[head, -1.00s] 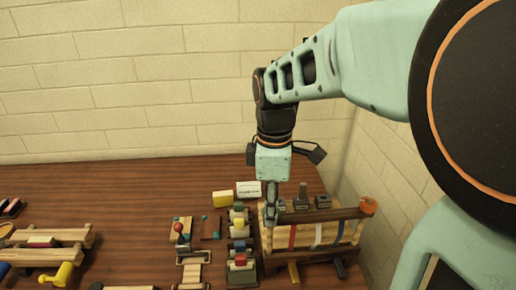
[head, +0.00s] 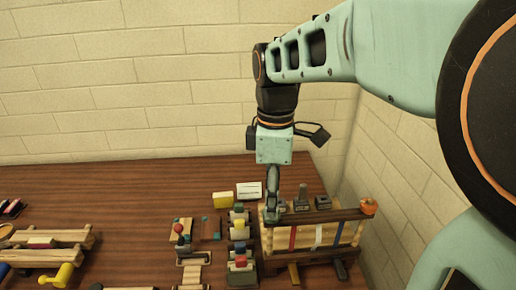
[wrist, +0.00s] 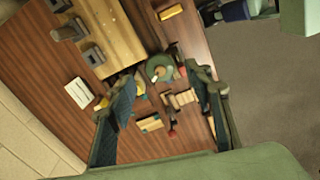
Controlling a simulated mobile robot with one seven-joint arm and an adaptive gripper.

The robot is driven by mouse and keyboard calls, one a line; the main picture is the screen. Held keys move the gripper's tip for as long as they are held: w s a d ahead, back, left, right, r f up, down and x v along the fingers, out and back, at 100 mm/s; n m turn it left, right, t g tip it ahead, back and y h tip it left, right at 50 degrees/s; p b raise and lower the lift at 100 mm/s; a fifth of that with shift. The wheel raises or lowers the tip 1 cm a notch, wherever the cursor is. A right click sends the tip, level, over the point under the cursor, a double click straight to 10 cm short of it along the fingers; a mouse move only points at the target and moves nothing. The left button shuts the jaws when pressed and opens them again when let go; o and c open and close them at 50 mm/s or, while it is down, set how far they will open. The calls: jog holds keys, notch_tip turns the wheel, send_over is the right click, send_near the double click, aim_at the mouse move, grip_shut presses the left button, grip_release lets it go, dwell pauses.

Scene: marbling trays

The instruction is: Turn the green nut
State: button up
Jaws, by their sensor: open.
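The green nut (wrist: 160,68) is a round green piece with a pale centre, at the left end of the wooden rack (wrist: 123,32). In the wrist view it shows ahead of my fingertips, roughly between them. In the head view my gripper (head: 273,212) points down over the rack's left end and hides the nut. The fingers stand apart in the wrist view (wrist: 165,92), with nothing held between them. I cannot tell whether either finger touches the nut.
An orange nut (head: 368,206) sits at the rack's right end. Grey blocks (head: 302,202) stand along its back. A row of small blocks with coloured knobs (head: 240,247), a yellow block (head: 222,200) and a white card (head: 249,190) are to the left. The brick wall is behind.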

notch_tip(320, 180, up, 8)
dwell(0.5)
